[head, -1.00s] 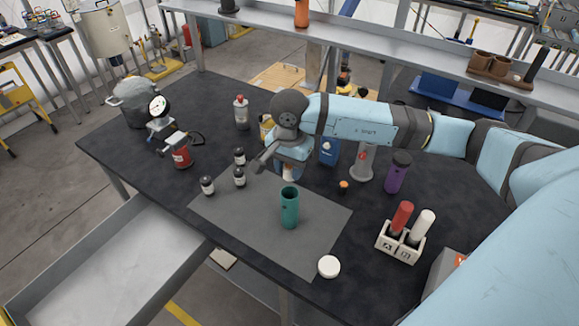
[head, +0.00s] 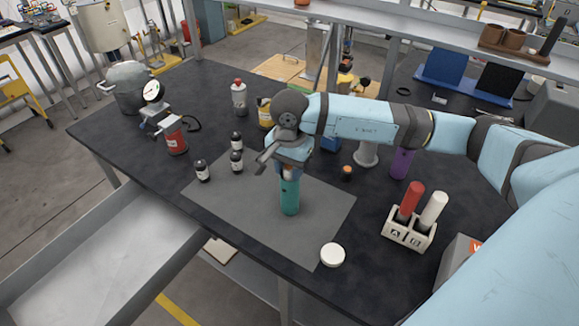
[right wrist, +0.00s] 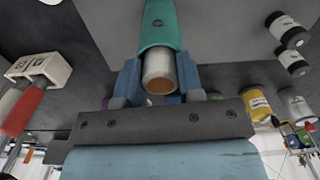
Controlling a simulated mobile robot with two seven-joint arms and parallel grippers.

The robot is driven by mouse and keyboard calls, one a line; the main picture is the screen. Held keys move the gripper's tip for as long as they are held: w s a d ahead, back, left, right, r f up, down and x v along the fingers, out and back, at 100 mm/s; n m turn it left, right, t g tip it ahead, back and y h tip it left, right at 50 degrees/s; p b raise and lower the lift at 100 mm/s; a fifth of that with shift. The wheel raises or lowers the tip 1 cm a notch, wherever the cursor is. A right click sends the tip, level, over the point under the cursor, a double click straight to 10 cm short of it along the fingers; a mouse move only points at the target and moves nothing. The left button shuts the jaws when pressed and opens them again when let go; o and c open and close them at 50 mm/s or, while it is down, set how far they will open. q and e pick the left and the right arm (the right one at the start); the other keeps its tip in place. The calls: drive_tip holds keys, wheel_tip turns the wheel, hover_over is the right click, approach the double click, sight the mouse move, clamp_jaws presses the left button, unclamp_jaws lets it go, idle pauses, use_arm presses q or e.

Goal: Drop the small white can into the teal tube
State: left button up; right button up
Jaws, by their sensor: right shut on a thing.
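The teal tube (head: 290,198) stands upright on the grey mat in the head view. It also shows at the top of the right wrist view (right wrist: 158,24). My right gripper (head: 290,168) is right above the tube's mouth, shut on the small white can (right wrist: 159,70). The can's coppery end faces the wrist camera, with a blue finger on either side. Its far end meets the tube's rim; I cannot tell whether it is inside. In the head view the gripper mostly hides the can. My left gripper is not in view.
Several small dark bottles (head: 236,161) stand left of the tube. A white round lid (head: 332,255) lies near the front edge. A rack (head: 408,236) with a red and a white tube stands to the right, and a purple bottle (head: 402,163) behind it. The grey mat (head: 250,222) is clear in front.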

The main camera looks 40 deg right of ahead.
drive_tip(key=o, duration=1)
